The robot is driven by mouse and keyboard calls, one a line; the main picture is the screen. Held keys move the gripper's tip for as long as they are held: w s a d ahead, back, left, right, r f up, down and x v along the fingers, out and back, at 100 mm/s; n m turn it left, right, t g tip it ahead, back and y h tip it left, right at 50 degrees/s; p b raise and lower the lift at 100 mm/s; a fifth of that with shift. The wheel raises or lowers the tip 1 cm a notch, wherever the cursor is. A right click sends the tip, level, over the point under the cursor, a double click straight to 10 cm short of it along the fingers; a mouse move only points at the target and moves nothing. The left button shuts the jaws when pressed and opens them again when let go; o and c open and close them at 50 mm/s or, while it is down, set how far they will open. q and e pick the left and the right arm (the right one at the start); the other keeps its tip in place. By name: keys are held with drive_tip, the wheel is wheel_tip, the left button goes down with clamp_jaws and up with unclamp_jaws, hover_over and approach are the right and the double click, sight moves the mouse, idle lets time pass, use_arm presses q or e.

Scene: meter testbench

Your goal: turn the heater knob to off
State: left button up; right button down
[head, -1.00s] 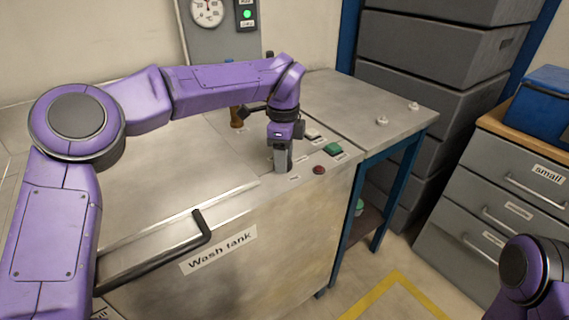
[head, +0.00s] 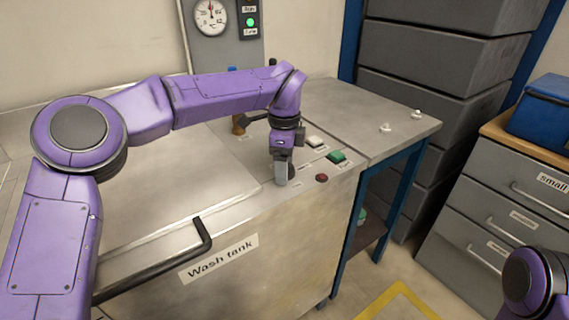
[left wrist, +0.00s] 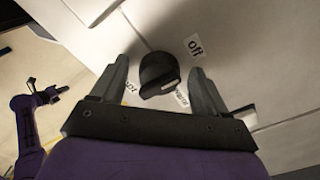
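The heater knob (left wrist: 158,72) is black and round, with a pale pointer mark on its lower right side in the left wrist view. The mark faces a partly hidden label, away from the "off" label (left wrist: 194,46) at the upper right. My left gripper (head: 284,178) points down at the front strip of the wash tank (head: 265,255). In the left wrist view its two fingers stand open on either side of the knob, with gaps visible; contact is not evident. The gripper hides the knob in the head view.
A red button (head: 321,178), a green switch (head: 336,157) and a white switch (head: 315,142) sit right of the gripper. The black lid handle (head: 203,235) is to its left. A gauge panel (head: 224,45) stands behind. Grey drawers (head: 480,190) stand at right.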

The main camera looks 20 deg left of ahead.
use_arm(q)
drive_tip(key=shift+d, duration=0.1)
drive_tip(key=shift+r, duration=0.35)
wheel_tip(320, 180, up, 10)
drive_tip(key=shift+f+p, duration=0.1)
drive_tip(key=shift+p, duration=0.5)
